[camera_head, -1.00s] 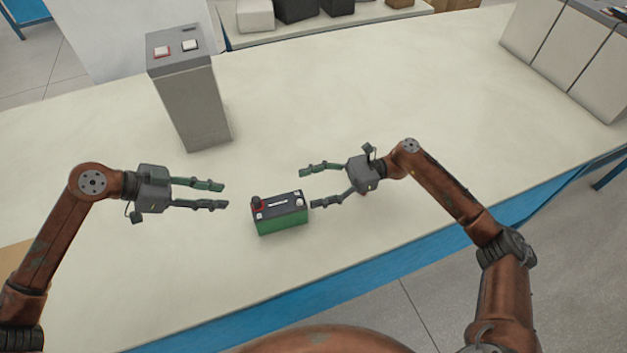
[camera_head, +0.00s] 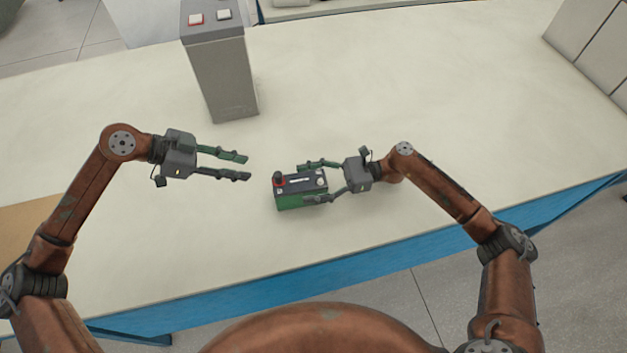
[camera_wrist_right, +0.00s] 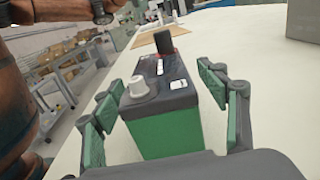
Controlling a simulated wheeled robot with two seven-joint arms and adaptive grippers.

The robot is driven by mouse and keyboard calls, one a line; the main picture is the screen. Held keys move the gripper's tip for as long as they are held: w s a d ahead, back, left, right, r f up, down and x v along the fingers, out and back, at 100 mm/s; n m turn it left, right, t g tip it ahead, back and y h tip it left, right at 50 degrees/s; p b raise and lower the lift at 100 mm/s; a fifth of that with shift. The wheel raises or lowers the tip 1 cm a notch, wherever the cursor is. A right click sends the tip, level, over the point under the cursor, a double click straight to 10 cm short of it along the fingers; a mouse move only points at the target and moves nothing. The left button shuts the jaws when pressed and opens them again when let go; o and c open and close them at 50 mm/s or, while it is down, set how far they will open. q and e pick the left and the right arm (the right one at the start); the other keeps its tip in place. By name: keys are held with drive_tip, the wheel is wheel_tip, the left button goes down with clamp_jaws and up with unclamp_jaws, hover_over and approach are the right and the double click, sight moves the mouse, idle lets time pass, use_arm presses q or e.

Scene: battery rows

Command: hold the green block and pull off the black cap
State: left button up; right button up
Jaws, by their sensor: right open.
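The green block (camera_head: 300,201) is a green battery-like box with a black top, upright on the table. The black cap (camera_head: 279,178) stands on its top at the left end, over a red ring. The cap also shows at the far end in the right wrist view (camera_wrist_right: 163,42). My right gripper (camera_head: 305,182) is open, its fingers on either side of the block's right part. In the wrist view gaps show between the fingers and the green sides (camera_wrist_right: 168,134). My left gripper (camera_head: 248,167) is open and empty, left of the block and apart from the cap.
A light knob (camera_wrist_right: 138,88) sits on the block's near end in the wrist view. A grey pedestal with red and white buttons (camera_head: 221,75) stands behind on the table (camera_head: 420,110). Grey boxes (camera_head: 590,50) are at the far right. The table around the block is clear.

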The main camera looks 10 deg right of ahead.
clamp_jaws()
idle(0.8)
idle(1.0)
